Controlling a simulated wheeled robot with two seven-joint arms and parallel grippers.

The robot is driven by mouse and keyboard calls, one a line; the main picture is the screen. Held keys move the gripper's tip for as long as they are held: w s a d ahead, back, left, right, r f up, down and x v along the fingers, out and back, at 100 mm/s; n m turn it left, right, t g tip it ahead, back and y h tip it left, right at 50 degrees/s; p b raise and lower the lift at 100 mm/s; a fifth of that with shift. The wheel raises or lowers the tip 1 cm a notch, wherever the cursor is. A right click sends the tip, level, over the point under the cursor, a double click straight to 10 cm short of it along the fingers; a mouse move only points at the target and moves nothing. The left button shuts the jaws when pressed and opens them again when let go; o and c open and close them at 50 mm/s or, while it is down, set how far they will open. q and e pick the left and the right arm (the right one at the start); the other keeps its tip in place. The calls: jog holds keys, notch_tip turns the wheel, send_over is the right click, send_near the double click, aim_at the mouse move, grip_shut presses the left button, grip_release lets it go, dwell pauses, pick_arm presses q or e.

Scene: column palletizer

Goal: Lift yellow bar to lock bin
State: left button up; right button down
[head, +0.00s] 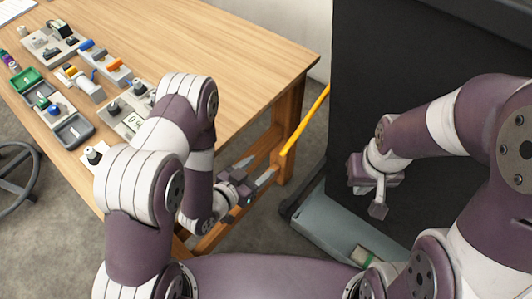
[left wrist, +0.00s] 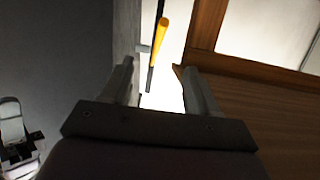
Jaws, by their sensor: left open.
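The yellow bar (head: 305,120) slants along the left side of a tall black body (head: 400,70), which may be the bin. My left gripper (head: 266,174) is open near the bar's lower end, in front of the table leg. In the left wrist view, the yellow bar (left wrist: 160,40) appears beyond the gap of my left gripper (left wrist: 161,85), with no visible finger contact. I cannot tell its exact distance. My right gripper (head: 376,200) hangs in front of the black body. Its finger gap is unclear, and nothing is visible in it.
A wooden table (head: 240,50) stands at the left, close to my left arm, with trays, switches and small parts on it. Its wooden leg (head: 290,140) is beside my left gripper. A grey-blue base (head: 335,230) lies below the black body.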

aim_at(287, 146)
pick_arm(q)
jog(key=b+x, duration=0.5)
jog(key=x, duration=1)
jog(key=shift+w+d+f, duration=0.1)
jog(key=shift+w+f, duration=0.15)
jog(key=shift+w+d, duration=0.25)
jog(key=shift+w, duration=0.1)
jog(key=c, duration=1)
jog(key=shift+o, duration=0.2)
